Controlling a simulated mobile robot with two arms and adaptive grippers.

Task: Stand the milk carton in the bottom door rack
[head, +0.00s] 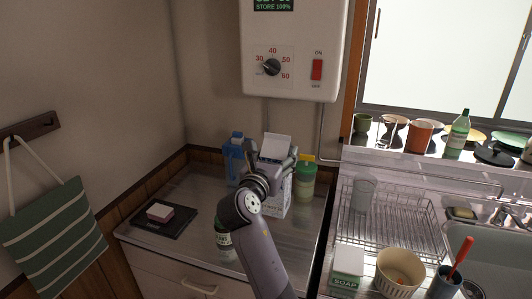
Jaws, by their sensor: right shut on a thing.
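A tall white carton (281,200), which I take to be the milk carton, is upright at the back of the metal counter. Its pale top (277,146) shows above my gripper. My right gripper (274,160) is shut on the carton, and the hand and wrist hide much of its front and left side. I cannot tell whether its base touches the counter. No door rack is in view. My left gripper is not in view.
A blue container (234,160) stands close left of the carton, a green bottle with a yellow cap (304,178) close right. A black tray (164,221) holds a sponge. Right are a wire dish rack (400,215) and soap box (347,266).

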